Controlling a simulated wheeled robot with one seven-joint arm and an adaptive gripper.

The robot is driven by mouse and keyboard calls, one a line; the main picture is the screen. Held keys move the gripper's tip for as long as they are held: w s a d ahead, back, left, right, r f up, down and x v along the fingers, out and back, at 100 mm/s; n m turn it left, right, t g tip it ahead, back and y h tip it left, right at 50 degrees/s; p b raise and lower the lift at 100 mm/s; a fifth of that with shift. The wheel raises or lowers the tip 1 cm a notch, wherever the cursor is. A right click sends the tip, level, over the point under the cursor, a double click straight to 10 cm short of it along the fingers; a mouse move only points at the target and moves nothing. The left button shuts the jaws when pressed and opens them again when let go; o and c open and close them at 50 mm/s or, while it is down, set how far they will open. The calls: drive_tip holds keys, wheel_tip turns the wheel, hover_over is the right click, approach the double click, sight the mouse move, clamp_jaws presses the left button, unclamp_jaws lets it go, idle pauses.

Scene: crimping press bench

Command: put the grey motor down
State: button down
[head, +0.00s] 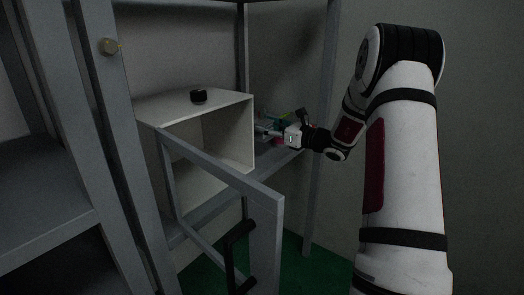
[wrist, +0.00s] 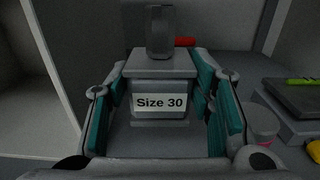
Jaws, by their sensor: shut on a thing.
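The grey motor (wrist: 160,82) bears a white "Size 30" label and sits between the teal-padded fingers of my gripper (wrist: 166,92) in the wrist view. My gripper is shut on it, with a finger on each side. In the head view my gripper (head: 272,133) reaches left over the shelf (head: 277,157), just right of the white open-fronted box. The motor is too small and dark to make out there. I cannot tell whether its underside touches the shelf.
The white box (head: 222,107) has a black round thing (head: 198,96) on top. A grey door frame (head: 225,170) with a black handle (head: 238,250) stands in front. In the wrist view, a red item (wrist: 185,42) lies behind the motor; a dark slab (wrist: 297,97) and pinkish cup (wrist: 262,125) are right.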

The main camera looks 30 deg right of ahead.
wheel_tip(320, 180, down, 7)
drive_tip(key=shift+b, duration=0.55)
drive_tip(key=c, duration=0.8)
unclamp_jaws()
drive_tip(key=shift+f, duration=0.1)
drive_tip(key=shift+o, duration=0.2)
drive_tip(key=shift+s, duration=0.15)
drive_tip(key=p+v, duration=0.1)
drive_tip(key=v, duration=1)
drive_tip(key=shift+s+d, duration=0.15)
drive_tip(key=shift+s, duration=0.2)
